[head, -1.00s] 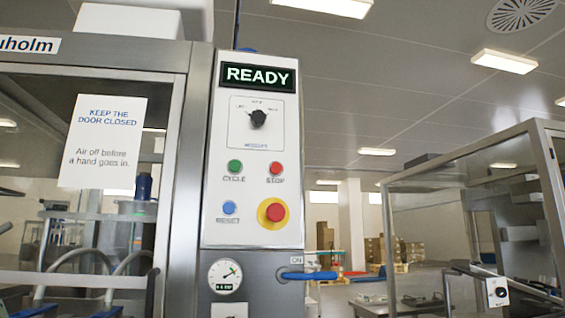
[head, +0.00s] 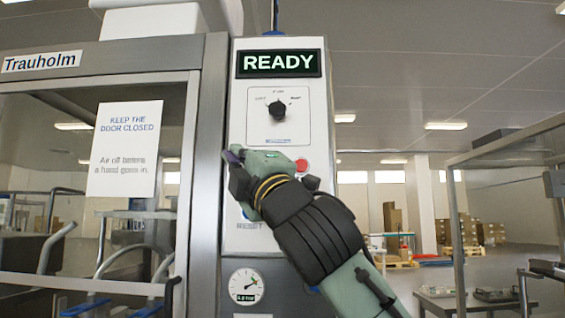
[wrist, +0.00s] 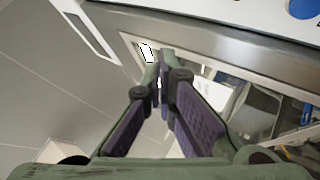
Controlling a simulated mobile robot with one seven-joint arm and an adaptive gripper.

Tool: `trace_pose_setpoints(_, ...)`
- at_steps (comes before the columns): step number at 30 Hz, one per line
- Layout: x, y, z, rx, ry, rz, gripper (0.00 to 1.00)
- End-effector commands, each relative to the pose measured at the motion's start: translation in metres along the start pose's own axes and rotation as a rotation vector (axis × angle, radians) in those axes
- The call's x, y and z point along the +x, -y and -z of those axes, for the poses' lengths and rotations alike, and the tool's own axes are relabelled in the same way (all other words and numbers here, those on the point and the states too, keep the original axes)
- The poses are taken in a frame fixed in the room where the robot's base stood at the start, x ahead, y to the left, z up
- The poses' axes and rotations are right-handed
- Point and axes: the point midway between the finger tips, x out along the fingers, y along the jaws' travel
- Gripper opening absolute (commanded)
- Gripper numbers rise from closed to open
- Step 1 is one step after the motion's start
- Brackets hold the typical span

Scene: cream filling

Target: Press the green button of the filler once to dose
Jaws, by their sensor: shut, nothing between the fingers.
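The filler's white control panel (head: 238,110) shows in the head view with a lit READY display (head: 279,63). My gripper (head: 232,157) is in front of the panel, its fingertips pointing left near the panel's left edge. The green CYCLE button is hidden behind my gripper in the head view, and I do not see it in the wrist view. Whether my gripper touches the panel cannot be told. In the wrist view my gripper (wrist: 160,60) is shut and empty, its fingertips together. A blue button (wrist: 303,8) is at that view's top right corner.
A black selector knob (head: 278,110) is above my gripper, and the red STOP button (head: 302,165) shows just right of it. My arm hides the yellow-ringed red button. A pressure gauge (head: 246,286) is below. A glazed door with a notice (head: 125,150) is left.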

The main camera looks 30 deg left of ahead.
Motion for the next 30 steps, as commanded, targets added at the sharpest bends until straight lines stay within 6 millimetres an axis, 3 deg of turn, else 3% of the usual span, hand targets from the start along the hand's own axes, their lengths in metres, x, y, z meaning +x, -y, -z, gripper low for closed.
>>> trace_pose_setpoints(16,0.005,0.001,-0.005,-0.012,0.007,0.007,0.0)
trace_pose_setpoints(30,0.048,0.028,-0.037,-0.01,0.007,0.008,0.0)
